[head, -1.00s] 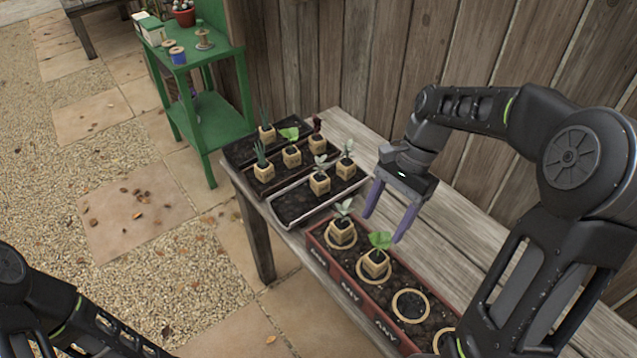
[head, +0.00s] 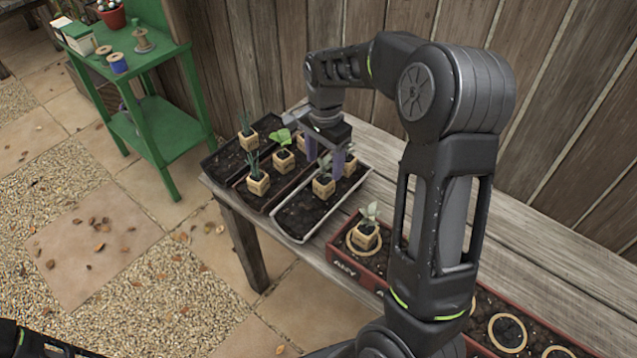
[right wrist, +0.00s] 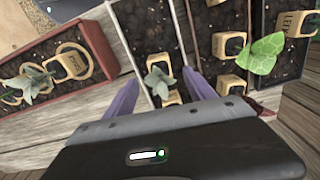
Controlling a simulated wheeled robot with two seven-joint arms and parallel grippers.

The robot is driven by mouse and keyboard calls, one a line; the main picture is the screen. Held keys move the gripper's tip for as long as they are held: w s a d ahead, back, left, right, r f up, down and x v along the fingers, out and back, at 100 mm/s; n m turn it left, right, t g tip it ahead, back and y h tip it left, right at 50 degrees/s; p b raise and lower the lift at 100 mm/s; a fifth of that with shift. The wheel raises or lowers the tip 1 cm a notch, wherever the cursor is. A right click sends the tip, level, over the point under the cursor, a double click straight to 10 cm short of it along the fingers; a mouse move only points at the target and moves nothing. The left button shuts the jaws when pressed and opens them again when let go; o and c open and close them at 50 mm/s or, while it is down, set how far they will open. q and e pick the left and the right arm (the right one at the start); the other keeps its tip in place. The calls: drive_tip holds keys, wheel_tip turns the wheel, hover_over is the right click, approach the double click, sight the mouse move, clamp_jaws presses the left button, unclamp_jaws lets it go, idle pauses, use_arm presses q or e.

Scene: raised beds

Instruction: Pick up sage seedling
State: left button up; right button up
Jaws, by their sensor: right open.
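Sage seedlings with pale grey-green leaves stand in tan block pots. Two are in the pale-rimmed tray (head: 293,238): a nearer one (head: 323,187) and a farther one (head: 350,167), partly behind my gripper. Another sage seedling (head: 366,234) sits in a ring in the red planter (head: 343,262). My right gripper (head: 326,170) is open, pointing down over the pale-rimmed tray. In the right wrist view its purple fingers (right wrist: 160,88) lie on either side of a sage seedling (right wrist: 158,80); I see no contact. My left gripper is out of view.
Dark trays (head: 222,160) with leek-like and green-leaved seedlings stand beside the pale-rimmed tray. My right arm hides part of the red planter, which has empty rings (head: 507,332). A green stand (head: 165,135) is beyond the bench (head: 500,250); a wooden wall is behind.

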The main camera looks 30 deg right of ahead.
sight(324, 179)
drive_tip(key=shift+w+a, duration=0.1)
drive_tip(key=shift+f, duration=1.35)
drive_tip(key=shift+f+p, duration=0.45)
drive_tip(key=shift+f, duration=0.1)
wheel_tip(324, 179, down, 4)
drive_tip(key=shift+f+p, duration=0.1)
drive_tip(key=shift+p, duration=0.35)
clamp_jaws()
